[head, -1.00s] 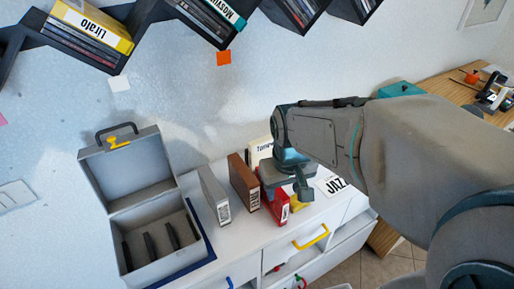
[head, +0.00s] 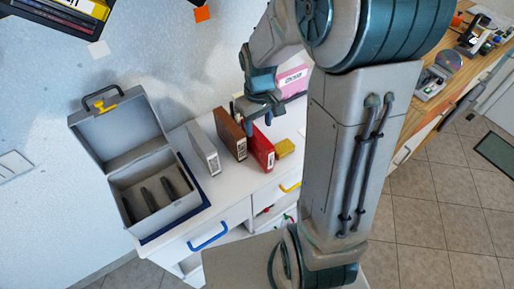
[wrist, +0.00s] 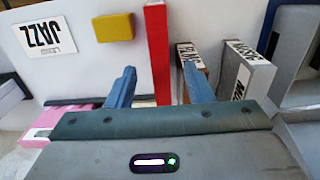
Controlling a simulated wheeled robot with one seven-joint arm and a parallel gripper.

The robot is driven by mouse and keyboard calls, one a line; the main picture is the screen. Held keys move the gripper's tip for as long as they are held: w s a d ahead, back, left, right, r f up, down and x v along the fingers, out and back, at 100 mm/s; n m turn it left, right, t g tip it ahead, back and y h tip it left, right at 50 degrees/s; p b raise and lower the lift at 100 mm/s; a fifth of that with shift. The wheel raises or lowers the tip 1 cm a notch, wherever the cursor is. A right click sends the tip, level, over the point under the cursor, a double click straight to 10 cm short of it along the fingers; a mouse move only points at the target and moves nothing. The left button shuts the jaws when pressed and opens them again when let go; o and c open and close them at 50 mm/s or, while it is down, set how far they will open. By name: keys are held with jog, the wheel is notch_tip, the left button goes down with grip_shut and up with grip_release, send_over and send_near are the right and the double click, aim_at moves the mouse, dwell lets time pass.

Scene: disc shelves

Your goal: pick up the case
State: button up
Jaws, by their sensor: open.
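Several disc cases stand upright on the white cabinet: a grey case (head: 203,148), a brown case (head: 230,136) and a red case (head: 262,150). A pink case (head: 292,80) is further back. My gripper (head: 258,112) is open, above and behind the red and brown cases. In the wrist view, the red case (wrist: 157,45) shows between the blue fingers of my gripper (wrist: 160,74). The brown case (wrist: 193,68) and the grey case (wrist: 245,75) are to its right, the pink case (wrist: 75,118) at lower left. I cannot tell whether a finger touches any case.
An open grey box (head: 112,185) with dark dividers stands left of the cases on a blue mat (head: 186,222). A yellow block (head: 285,147) lies right of the red case. A JAZZ label (wrist: 40,36) lies on the cabinet top. A wooden counter (head: 448,92) is at right.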

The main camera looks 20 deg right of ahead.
aim_at(258, 134)
notch_tip(258, 134, down, 5)
jog(key=b, duration=0.2)
jog(key=shift+r+b, duration=0.15)
jog(key=shift+b, duration=0.25)
jog(key=f+b, duration=0.2)
jog(key=f, duration=0.1)
jog(key=f+b, duration=0.2)
jog(key=shift+w+a+f, duration=0.15)
jog(key=shift+w, duration=0.25)
grip_shut()
